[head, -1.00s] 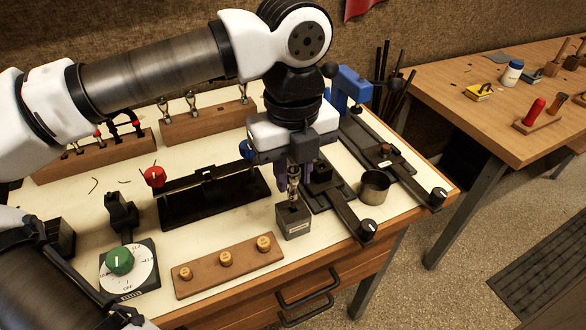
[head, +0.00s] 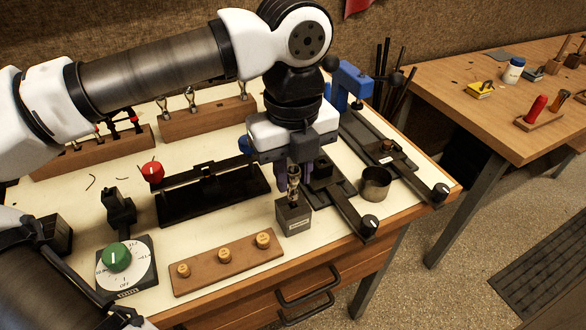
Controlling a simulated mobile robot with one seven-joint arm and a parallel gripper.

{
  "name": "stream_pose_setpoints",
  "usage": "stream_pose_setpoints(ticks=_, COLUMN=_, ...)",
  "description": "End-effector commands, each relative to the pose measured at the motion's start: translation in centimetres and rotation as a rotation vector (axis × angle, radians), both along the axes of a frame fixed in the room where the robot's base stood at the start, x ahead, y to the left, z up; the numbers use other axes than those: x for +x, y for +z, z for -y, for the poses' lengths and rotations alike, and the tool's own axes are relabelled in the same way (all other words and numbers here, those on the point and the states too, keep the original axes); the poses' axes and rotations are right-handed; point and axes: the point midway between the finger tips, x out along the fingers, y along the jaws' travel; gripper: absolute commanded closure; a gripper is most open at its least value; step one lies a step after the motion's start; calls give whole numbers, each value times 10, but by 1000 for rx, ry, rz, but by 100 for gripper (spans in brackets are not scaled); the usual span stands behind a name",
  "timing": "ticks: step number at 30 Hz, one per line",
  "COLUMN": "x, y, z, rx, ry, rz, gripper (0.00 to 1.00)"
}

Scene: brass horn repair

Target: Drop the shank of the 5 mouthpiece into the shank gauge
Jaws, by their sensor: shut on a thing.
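My gripper (head: 294,182) points down and is shut on a small metallic mouthpiece (head: 294,187), held upright between its purple-grey fingers. The number on the mouthpiece cannot be read. Directly below it stands a small dark grey block with a pale label, the shank gauge (head: 295,221), near the front edge of the bench. The mouthpiece's lower end is at the top of the block. I cannot tell whether it is inside the opening or just above it.
A black fixture (head: 215,198) is behind left, dark rails and a metal cup (head: 375,184) to the right. A green dial (head: 117,257) is far left. A mouthpiece rack (head: 205,121) is behind.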

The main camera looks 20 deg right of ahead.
Motion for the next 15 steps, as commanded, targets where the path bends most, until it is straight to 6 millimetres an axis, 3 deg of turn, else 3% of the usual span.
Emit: stream_pose_setpoints(ticks=15, x=0, y=-6, z=0, rx=0, ry=0, rz=0, gripper=100)
